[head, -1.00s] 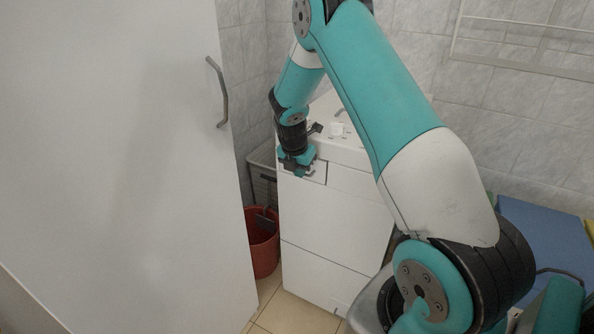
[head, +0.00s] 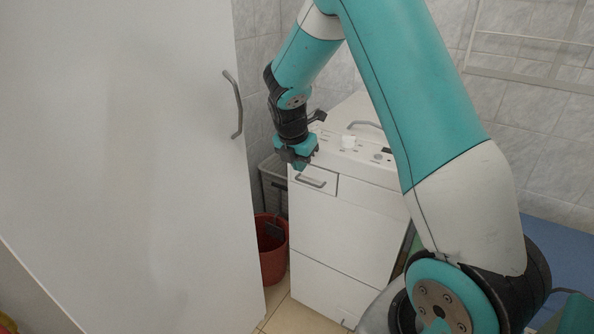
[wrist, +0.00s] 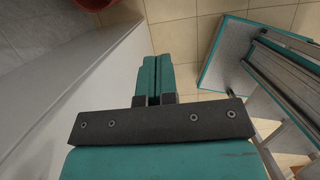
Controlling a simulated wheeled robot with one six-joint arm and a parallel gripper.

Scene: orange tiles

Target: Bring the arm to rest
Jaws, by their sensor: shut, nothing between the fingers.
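My gripper (head: 298,160) hangs from my teal arm in the head view, in front of the top edge of the white washing machine (head: 345,235). It points down and is just above the machine's small drawer front with a grey handle (head: 312,181). In the wrist view the two teal fingers of my gripper (wrist: 154,72) lie side by side, shut with nothing between them, over the tiled floor (wrist: 175,36).
A large white door (head: 130,150) with a grey handle (head: 234,104) fills the left. A red bucket (head: 271,250) and a grey basket (head: 273,182) stand between door and machine.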

